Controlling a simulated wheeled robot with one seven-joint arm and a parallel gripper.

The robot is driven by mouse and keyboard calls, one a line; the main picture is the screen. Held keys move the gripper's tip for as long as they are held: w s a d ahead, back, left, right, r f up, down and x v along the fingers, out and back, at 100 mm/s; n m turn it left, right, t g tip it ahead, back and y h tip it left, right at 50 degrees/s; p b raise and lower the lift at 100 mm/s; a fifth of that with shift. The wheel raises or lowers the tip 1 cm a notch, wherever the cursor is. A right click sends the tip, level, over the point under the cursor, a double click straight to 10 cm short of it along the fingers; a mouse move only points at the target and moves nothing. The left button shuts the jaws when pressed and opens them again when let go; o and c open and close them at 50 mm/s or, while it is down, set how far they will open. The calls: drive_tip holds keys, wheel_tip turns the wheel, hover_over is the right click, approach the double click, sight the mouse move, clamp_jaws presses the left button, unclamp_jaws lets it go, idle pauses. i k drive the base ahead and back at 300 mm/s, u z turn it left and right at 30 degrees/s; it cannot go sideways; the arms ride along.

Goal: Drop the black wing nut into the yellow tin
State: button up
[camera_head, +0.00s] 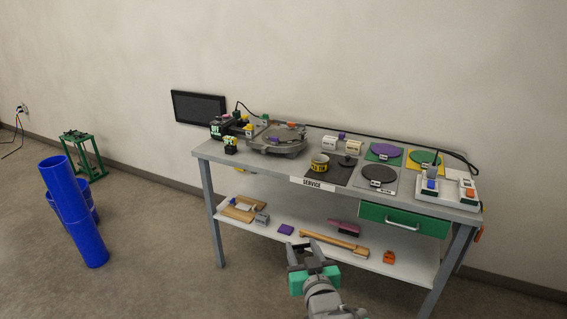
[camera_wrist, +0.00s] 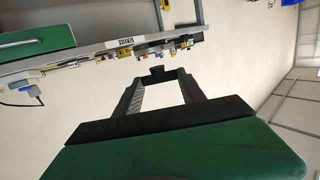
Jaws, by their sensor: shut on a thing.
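My gripper (camera_head: 303,247) is in front of the bench, apart from it and lower than its top. In the wrist view my gripper (camera_wrist: 157,75) is shut on a small black thing, the black wing nut (camera_wrist: 157,71), held between the fingertips. The wing nut is too small to make out in the head view. The yellow tin (camera_head: 319,164), with black marking, stands upright on a dark mat on the bench top, beyond my gripper. The inside of the tin cannot be made out.
The grey bench (camera_head: 240,163) has a lower shelf (camera_head: 300,244) with several tools. A green drawer (camera_head: 404,219) is under the top at the right. A round grey device (camera_head: 277,141) stands left of the tin, and round pads (camera_head: 378,174) lie right. Blue tubes (camera_head: 72,208) stand far left.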

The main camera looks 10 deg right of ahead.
sight(324, 168)
drive_tip(key=u, duration=0.85)
drive_tip(key=i, duration=0.85)
drive_tip(key=u, duration=0.65)
drive_tip(key=i, duration=0.95)
drive_tip(key=z, duration=0.8)
drive_tip(key=i, duration=0.85)
drive_tip(key=z, duration=1)
drive_tip(key=i, duration=0.55)
drive_tip(key=u, duration=0.05)
